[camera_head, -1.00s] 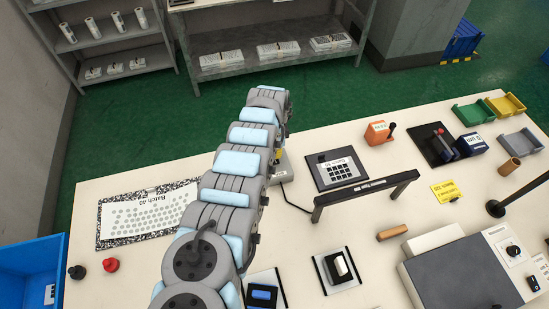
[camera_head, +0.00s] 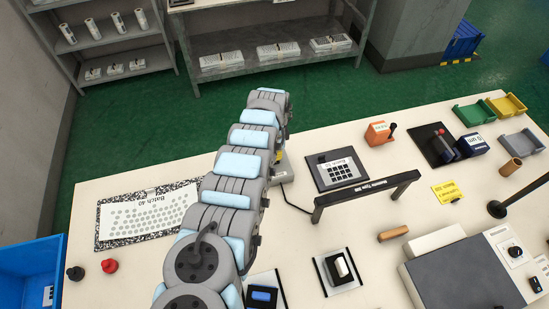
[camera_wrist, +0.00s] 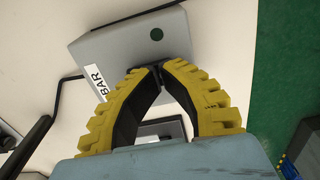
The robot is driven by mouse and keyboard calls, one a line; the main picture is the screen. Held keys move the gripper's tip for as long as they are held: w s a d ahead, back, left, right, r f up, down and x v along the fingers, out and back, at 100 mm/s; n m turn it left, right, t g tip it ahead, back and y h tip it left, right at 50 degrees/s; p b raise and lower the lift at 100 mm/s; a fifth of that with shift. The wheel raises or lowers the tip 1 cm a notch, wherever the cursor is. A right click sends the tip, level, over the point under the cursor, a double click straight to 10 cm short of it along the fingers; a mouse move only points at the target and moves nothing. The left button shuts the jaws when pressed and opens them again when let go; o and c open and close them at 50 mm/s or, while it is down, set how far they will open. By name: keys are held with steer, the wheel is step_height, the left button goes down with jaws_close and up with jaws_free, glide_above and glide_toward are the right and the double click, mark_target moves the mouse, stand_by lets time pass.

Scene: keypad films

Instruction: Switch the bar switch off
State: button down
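The bar switch is a grey box (camera_wrist: 125,42) with a white "BAR" label and a dark green round spot on its face, at the top of the wrist view. In the head view its grey side (camera_head: 283,168) shows just right of my arm, mostly hidden. My gripper (camera_wrist: 157,70) has yellow ridged fingers whose tips come together at the box's lower edge. The fingers look shut; I cannot see anything clearly held between them. Whether the tips touch the box, and where its bar stands, I cannot tell. In the head view my arm hides most of the gripper.
A black cable runs from the box across the white table (camera_head: 130,270). Right of the box are a keypad (camera_head: 340,169) and a raised black bar frame (camera_head: 366,193). Small switches (camera_head: 340,268) lie nearer. A dotted white board (camera_head: 150,214) lies left of my arm.

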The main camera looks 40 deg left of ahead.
steer(key=shift+r+p, duration=3.4)
steer(key=shift+r, duration=0.15)
steer(key=shift+f, duration=0.1)
